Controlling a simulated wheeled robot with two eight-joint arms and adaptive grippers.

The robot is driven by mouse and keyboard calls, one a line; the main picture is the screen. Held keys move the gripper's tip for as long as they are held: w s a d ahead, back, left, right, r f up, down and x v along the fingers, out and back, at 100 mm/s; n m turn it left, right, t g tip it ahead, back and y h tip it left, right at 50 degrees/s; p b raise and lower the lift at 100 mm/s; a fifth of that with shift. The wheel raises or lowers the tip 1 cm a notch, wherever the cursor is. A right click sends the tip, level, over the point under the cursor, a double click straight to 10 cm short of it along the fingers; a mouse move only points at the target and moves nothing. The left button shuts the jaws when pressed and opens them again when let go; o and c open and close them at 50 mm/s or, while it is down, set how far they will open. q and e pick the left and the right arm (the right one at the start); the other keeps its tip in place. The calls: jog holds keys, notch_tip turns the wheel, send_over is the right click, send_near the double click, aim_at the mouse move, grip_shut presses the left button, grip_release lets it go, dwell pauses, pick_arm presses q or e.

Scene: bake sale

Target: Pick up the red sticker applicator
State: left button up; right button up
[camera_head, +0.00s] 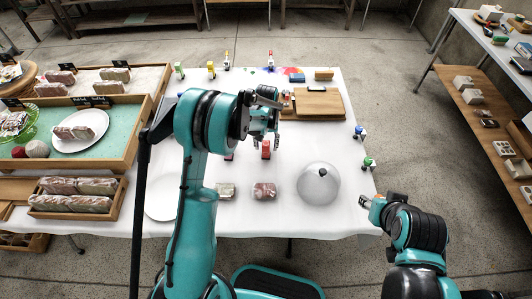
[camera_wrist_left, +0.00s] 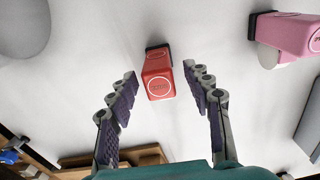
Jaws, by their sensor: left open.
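The red sticker applicator (camera_wrist_left: 158,80), a small red block with a black end and a round white label, lies between the open fingers of my left gripper (camera_wrist_left: 160,72) in the left wrist view, with clear space on both sides. In the head view the red applicator (camera_head: 265,150) is on the white tablecloth just below my left gripper (camera_head: 265,138), which points down. A pink applicator (camera_wrist_left: 290,33) lies to the right in the wrist view. My right gripper (camera_head: 369,202) is off the table's right front corner; its finger gap is too small to judge.
A grey dome (camera_head: 319,184) and wrapped baked goods (camera_head: 264,191) stand nearer the front edge. A wooden board (camera_head: 320,103) lies beyond. Other applicators, such as a blue one (camera_head: 359,132), stand along the edges. Trays of goods (camera_head: 120,150) fill the left.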

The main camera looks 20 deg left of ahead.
pick_arm(q)
notch_tip(320, 180, down, 3)
jog(key=shift+f+b, duration=0.2)
jog(key=shift+b, duration=0.25)
jog(key=shift+r, duration=0.1)
pick_arm(e)
jog(key=shift+f, duration=0.7)
pick_arm(q)
grip_shut()
jog(key=shift+r+p, duration=0.3)
jog(key=shift+r, duration=0.15)
jog(key=r+p, duration=0.1)
jog(key=r, duration=0.3)
jog(key=shift+s+p, duration=0.2)
jog(key=shift+p, duration=0.2)
jog(key=s+r+p, duration=0.1)
jog(key=s+r, duration=0.2)
jog(key=s, duration=0.2)
jog(key=s+d+r+p, duration=0.1)
jog(key=s+r+p, duration=0.1)
jog(key=s, duration=0.4)
jog(key=shift+r, duration=0.55)
pick_arm(e)
notch_tip(320, 180, up, 5)
jog(key=shift+r, duration=0.1)
